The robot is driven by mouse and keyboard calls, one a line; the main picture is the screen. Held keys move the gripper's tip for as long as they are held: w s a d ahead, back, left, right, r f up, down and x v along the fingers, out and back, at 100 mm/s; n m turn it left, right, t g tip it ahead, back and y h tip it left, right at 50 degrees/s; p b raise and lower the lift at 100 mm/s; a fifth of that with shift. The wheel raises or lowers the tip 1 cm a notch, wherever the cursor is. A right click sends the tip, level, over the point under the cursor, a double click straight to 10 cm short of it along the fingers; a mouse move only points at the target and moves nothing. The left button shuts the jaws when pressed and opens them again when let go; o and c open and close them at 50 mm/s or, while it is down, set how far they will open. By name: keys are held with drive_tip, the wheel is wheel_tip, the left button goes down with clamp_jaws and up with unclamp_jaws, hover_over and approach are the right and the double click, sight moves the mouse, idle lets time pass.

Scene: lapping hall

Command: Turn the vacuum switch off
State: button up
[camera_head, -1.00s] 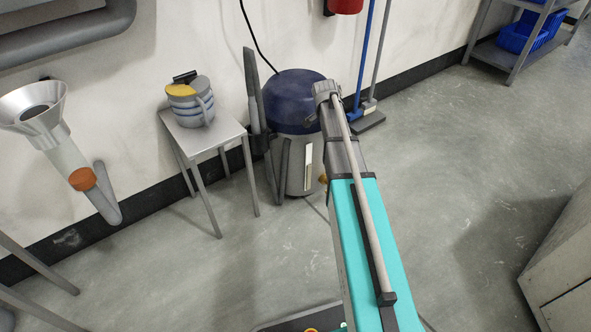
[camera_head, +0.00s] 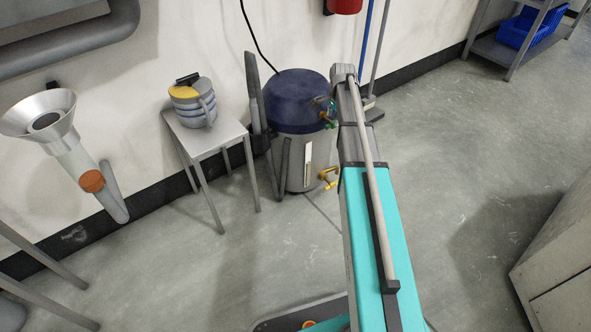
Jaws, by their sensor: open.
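The vacuum (camera_head: 305,152) is a grey canister with a dark blue domed lid (camera_head: 296,88), standing on the floor against the wall, left of my arm. Small green parts (camera_head: 331,113) show at the right edge of its lid. Yellow fittings (camera_head: 328,180) show low on its right side. I cannot tell which part is the switch or how it is set. My gripper cannot be made out; my own arm, reaching away along the vacuum's right side, may hide it and part of the vacuum.
A small grey table (camera_head: 213,138) left of the vacuum bears a striped pot (camera_head: 193,108). A metal funnel (camera_head: 42,118) is at far left. A blue-handled tool (camera_head: 366,50) leans behind my arm. A grey cabinet (camera_head: 560,265) is at right. Floor between is clear.

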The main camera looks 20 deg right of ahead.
drive_tip(key=shift+s+r+p, duration=0.6)
drive_tip(key=shift+r+p, duration=4.4)
drive_tip(key=shift+r, duration=0.3)
drive_tip(key=s+a+f+n+b, duration=0.3)
drive_tip(key=s+a+n, duration=0.1)
drive_tip(key=s+a, duration=0.3)
drive_tip(key=s+a+f+n+b, duration=0.3)
drive_tip(key=s+a+n, duration=0.2)
drive_tip(key=s+a, duration=0.2)
drive_tip(key=s+a+f+n+g+b, duration=0.1)
drive_tip(key=s+a+f+n+b, duration=0.3)
drive_tip(key=s+a, duration=0.3)
drive_tip(key=shift+s+a+n, duration=0.2)
drive_tip(key=shift+s+n, duration=0.15)
drive_tip(key=shift+n, duration=0.25)
wheel_tip(320, 180, up, 37)
drive_tip(key=s+a+n+p, duration=0.1)
drive_tip(key=s+p, duration=0.1)
drive_tip(key=p, duration=3.5)
drive_tip(key=shift+s+a+n, duration=0.25)
drive_tip(key=shift+s+n, duration=0.05)
